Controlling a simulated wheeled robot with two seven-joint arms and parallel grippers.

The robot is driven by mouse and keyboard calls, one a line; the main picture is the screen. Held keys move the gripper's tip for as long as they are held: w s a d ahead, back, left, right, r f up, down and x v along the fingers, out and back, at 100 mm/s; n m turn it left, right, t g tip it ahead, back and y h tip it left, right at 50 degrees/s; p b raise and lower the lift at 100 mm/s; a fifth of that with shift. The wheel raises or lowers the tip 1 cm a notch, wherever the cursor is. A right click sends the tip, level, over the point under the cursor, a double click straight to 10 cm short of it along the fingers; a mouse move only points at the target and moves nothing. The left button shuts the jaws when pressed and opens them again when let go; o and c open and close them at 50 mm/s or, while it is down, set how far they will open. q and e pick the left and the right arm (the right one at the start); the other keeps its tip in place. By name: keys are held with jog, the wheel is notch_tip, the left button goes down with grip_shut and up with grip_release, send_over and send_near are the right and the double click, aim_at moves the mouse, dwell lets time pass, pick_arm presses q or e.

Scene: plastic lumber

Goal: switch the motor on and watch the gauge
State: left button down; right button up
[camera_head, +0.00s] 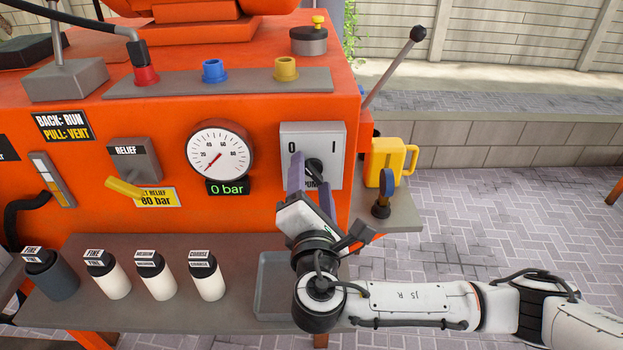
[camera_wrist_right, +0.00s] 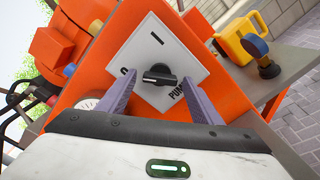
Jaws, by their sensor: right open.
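The pump switch is a black rotary knob (camera_wrist_right: 160,75) on a light grey plate (camera_head: 330,139) marked 0 and I. In the right wrist view the knob's bar lies across the plate, with its white mark toward the 0 side. My right gripper (camera_head: 308,178) is open in front of the plate, its purple fingers on either side of the knob; I cannot tell whether they touch it. The round white gauge (camera_head: 219,152) has a red needle near the low end of its scale. The display (camera_head: 228,188) below it reads 0 bar. My left gripper is not in view.
A yellow relief lever (camera_head: 125,188) is left of the gauge. Several labelled canisters (camera_head: 207,277) and a grey tray (camera_head: 272,290) stand on the front shelf. A yellow jug (camera_head: 390,160) and a blue-topped valve (camera_head: 384,190) are at the right. A long black-knobbed lever (camera_head: 395,70) rises behind.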

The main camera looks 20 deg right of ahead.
jog(key=shift+c, duration=0.4)
jog(key=c, duration=1)
